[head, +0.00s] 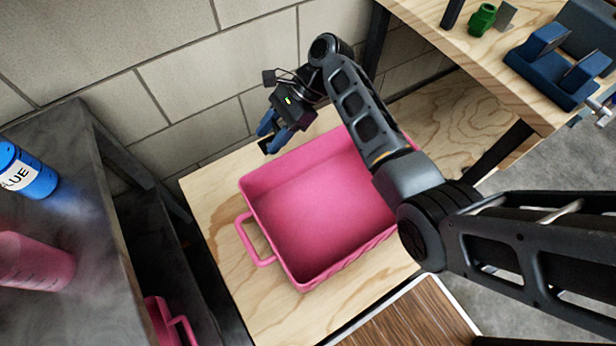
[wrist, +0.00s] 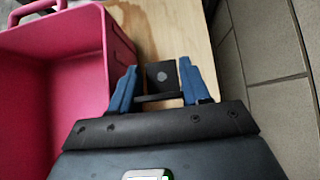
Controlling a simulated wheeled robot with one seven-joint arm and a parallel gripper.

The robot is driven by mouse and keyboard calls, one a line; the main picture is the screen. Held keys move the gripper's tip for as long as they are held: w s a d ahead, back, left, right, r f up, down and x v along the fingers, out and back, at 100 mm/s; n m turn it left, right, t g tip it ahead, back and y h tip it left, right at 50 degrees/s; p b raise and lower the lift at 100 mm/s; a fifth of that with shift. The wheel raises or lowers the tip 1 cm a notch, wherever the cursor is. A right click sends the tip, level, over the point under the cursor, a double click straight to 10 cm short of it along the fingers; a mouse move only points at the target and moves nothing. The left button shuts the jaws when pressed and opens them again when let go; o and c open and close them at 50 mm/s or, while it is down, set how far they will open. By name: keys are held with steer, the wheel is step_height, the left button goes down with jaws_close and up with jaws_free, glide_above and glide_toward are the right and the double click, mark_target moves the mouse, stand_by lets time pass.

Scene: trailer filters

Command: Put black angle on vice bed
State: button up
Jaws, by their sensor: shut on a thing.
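The black angle (wrist: 162,76) is a small dark bracket with a round grey spot, seen between the blue fingertips in the wrist view. My gripper (wrist: 163,84) is shut on it; in the head view my gripper (head: 272,138) is near the wall, above the wooden board beyond the pink bin's upper left corner. The angle is small and dark there. The blue vice (head: 551,84) stands on the upper right workbench, far from my gripper. Its bed shows between two raised jaws, with no object seen on it.
The empty-looking pink bin (head: 318,215) sits on the low wooden board (head: 222,190). A green part (head: 481,18) and a grey plate (head: 506,15) stand on the workbench (head: 455,45) left of the vice. A dark table (head: 75,190) at left holds a blue bottle (head: 25,172) and a pink container (head: 35,262).

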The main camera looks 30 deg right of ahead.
step_height(320, 180, down, 10)
steer(key=b, duration=0.2)
steer(key=shift+b, duration=0.35)
steer(key=o, duration=1.1)
steer(key=shift+r, duration=0.1)
